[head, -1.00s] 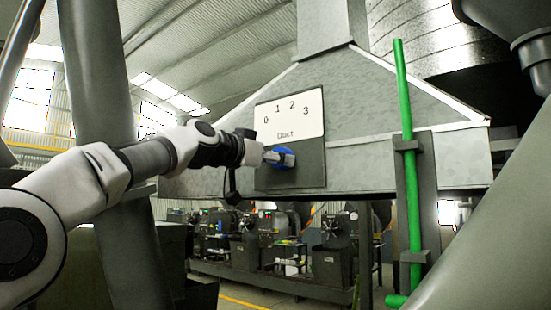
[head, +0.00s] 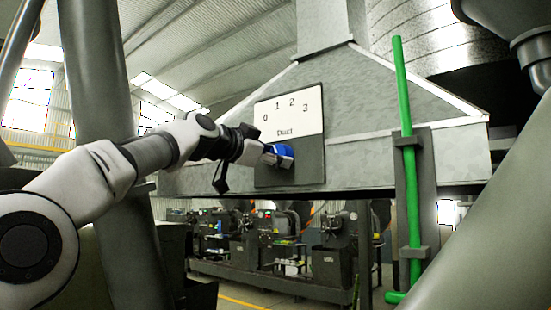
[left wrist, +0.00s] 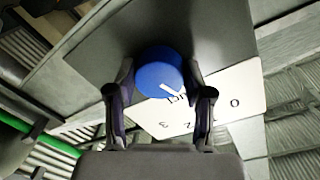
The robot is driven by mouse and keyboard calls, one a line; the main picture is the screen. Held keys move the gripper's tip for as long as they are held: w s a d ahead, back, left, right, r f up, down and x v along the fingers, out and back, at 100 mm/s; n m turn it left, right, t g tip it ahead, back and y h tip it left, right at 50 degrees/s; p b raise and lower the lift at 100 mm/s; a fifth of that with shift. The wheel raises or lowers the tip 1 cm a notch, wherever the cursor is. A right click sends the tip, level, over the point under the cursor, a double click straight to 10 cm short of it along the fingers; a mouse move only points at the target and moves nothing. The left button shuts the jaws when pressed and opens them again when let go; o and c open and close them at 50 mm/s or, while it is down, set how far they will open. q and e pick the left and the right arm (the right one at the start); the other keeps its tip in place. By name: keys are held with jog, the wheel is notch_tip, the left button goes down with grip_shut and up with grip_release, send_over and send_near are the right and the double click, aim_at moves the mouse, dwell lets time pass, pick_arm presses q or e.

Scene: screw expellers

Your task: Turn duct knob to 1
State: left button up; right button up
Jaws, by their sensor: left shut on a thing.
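The duct knob (head: 284,156) is blue and sits on a dark panel (head: 305,172) below a white dial plate (head: 277,112) marked 0, 1, 2, 3 and "Duct". My left gripper (head: 270,156) reaches it from the left and is shut on it. In the left wrist view the round blue knob (left wrist: 160,80) lies between the two fingers of my left gripper (left wrist: 159,88). A white pointer mark shows on the knob's face, on the side toward the plate (left wrist: 222,103); which number it points to I cannot tell. My right gripper is not in view.
A green pipe or lever (head: 410,170) stands right of the panel on a grey bracket. A large grey metal hood (head: 400,108) carries the panel. Thick grey columns rise at the left (head: 100,90) and the lower right (head: 490,220). Machines (head: 290,245) stand in a row below.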

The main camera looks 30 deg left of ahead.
pick_arm(q)
jog(key=shift+m, duration=0.6)
jog(key=shift+f, duration=0.1)
jog(key=o, duration=0.9)
jog(key=shift+o, duration=1.3)
jog(key=shift+s, duration=0.2)
jog(key=shift+w, duration=0.1)
